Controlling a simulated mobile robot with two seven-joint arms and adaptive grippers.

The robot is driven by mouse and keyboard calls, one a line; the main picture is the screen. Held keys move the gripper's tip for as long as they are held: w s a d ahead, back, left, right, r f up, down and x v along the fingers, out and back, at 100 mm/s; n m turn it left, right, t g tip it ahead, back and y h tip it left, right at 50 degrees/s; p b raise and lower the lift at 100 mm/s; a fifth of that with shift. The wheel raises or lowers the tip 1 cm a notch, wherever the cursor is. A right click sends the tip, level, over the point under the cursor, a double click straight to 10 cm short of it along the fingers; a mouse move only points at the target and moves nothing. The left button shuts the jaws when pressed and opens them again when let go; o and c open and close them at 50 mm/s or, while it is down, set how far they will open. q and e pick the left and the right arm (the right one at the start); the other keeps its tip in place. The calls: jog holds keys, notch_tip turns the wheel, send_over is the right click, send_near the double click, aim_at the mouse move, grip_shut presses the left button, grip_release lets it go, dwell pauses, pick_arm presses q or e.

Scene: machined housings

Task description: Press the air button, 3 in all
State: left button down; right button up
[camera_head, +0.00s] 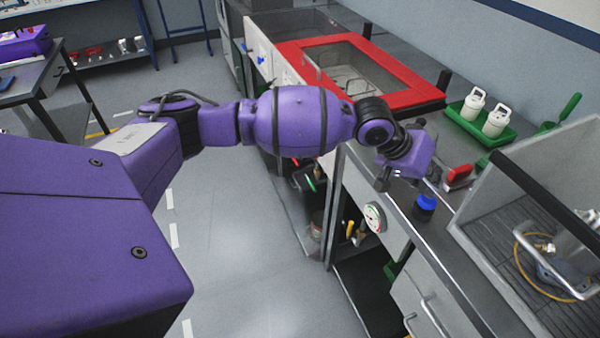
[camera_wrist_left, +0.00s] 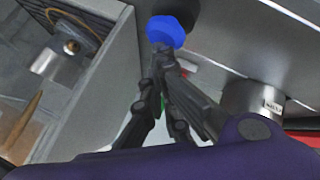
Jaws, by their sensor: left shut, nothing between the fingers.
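A blue button with a dark base, which I take for the air button (camera_head: 425,203), stands at the front edge of the grey bench, just below my left wrist in the head view. In the left wrist view the blue button (camera_wrist_left: 167,30) is at the top middle. My left gripper (camera_wrist_left: 160,52) is shut and empty, its fingertips right at the near side of the button. I cannot tell whether they touch it. In the head view the fingers are hard to make out under the purple wrist. My right gripper is not in view.
A round gauge (camera_head: 374,217) sits on the bench front, left of the button. A red block (camera_head: 459,177) lies behind it. An open-fronted enclosure (camera_head: 485,215) stands close on the right. A green tray (camera_head: 478,125) with white containers and a red-framed basin (camera_head: 430,93) are further back.

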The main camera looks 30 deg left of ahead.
pick_arm(q)
jog(key=shift+f, duration=0.35)
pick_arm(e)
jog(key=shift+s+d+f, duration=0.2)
